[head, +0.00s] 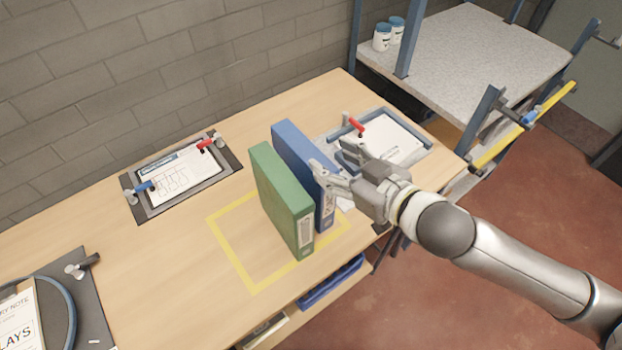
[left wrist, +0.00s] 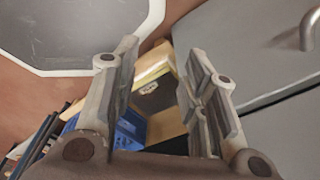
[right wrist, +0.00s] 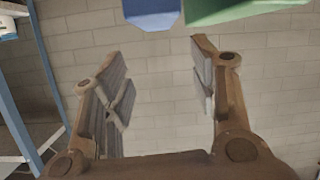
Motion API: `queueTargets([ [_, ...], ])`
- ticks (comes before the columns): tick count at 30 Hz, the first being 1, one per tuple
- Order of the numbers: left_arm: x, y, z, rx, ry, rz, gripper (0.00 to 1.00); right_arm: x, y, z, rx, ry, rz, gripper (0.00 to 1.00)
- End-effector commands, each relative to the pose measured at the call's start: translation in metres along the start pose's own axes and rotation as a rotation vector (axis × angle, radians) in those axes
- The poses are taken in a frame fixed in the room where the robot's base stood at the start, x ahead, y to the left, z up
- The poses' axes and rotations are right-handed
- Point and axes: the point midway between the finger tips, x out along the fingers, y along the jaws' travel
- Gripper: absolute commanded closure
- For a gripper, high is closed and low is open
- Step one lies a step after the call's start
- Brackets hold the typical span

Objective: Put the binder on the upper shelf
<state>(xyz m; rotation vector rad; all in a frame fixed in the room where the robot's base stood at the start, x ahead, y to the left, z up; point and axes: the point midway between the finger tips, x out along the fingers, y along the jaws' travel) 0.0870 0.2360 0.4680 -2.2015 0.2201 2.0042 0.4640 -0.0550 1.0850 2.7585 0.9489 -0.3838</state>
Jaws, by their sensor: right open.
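A green binder (head: 283,199) and a blue binder (head: 300,160) stand upright side by side on the wooden table. My right gripper (head: 334,160) is open at the blue binder's right side; whether it touches is unclear. In the right wrist view my right gripper (right wrist: 160,62) has nothing between its fingers, and edges of the blue binder (right wrist: 152,12) and green binder (right wrist: 240,9) show at the top. My left gripper (left wrist: 160,68) is open and empty, outside the head view. A grey speckled shelf (head: 470,50) stands at the upper right.
A yellow taped square (head: 232,262) surrounds the green binder's base. A clipboard (head: 180,178) lies left of the binders, a blue-edged tray (head: 398,140) behind my right gripper. Blue posts (head: 410,40) frame the shelf.

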Motion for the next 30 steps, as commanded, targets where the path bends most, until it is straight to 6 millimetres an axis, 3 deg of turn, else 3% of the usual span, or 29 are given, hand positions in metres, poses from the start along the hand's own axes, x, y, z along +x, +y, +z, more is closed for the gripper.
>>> queueTargets([
  [5, -0.002, 0.000, 0.000, 0.000, 0.000, 0.000, 0.60, -0.002, -0.001, 0.021, 0.115, -0.083, 0.011, 0.46],
  [13, -0.011, 0.000, -0.001, 0.000, 0.000, 0.000, 0.60, 0.036, -0.001, 0.023, 0.117, -0.084, 0.012, 0.46],
  [22, -0.017, 0.000, -0.001, 0.000, 0.000, 0.000, 0.60, 0.057, -0.001, 0.022, 0.113, -0.082, 0.012, 0.46],
  [30, -0.031, 0.000, -0.002, 0.001, -0.001, 0.001, 0.60, 0.091, -0.002, 0.024, 0.113, -0.083, 0.012, 0.46],
])
